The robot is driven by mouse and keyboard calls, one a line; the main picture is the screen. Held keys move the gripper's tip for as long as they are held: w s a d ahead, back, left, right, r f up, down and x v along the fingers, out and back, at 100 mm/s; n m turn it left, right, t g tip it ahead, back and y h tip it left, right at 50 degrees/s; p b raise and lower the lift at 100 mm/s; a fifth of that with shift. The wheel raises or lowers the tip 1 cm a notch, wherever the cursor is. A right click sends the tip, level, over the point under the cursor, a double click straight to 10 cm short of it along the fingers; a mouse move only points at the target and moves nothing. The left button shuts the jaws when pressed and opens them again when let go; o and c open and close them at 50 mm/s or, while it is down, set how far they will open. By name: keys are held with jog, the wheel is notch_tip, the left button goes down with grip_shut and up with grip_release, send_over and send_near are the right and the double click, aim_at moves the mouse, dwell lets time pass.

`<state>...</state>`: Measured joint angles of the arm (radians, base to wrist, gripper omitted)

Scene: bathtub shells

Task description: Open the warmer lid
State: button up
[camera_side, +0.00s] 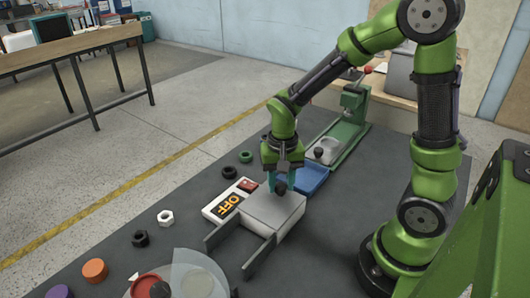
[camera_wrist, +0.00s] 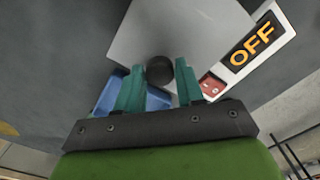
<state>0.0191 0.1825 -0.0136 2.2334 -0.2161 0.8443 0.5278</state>
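The warmer (camera_side: 276,212) is a pale grey box on the dark table, with a flat lid (camera_side: 272,204) lying shut on top. A round black knob (camera_side: 281,188) stands on the lid near its far edge. In the wrist view the knob (camera_wrist: 160,71) shows between my two teal fingers, in front of the grey lid (camera_wrist: 180,28). My gripper (camera_side: 281,184) points down over the knob, fingers spread on either side of it. It also fills the lower wrist view (camera_wrist: 160,68). A slim gap seems to remain beside the knob; contact is hard to judge.
A white panel with an orange OFF sign (camera_side: 228,204) and red switch (camera_side: 247,185) lies left of the warmer. A blue tray (camera_side: 312,178) and green press (camera_side: 350,130) stand behind. Two dark bars (camera_side: 258,258) extend in front. Nuts and a round plate lie at front left.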

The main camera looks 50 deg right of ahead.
aim_at(257, 217)
grip_shut()
jog(key=a, duration=0.9)
jog(key=shift+a, duration=0.3)
jog(key=shift+o, duration=2.3)
grip_release()
jog(key=shift+r, duration=0.1)
notch_tip(257, 217, up, 17)
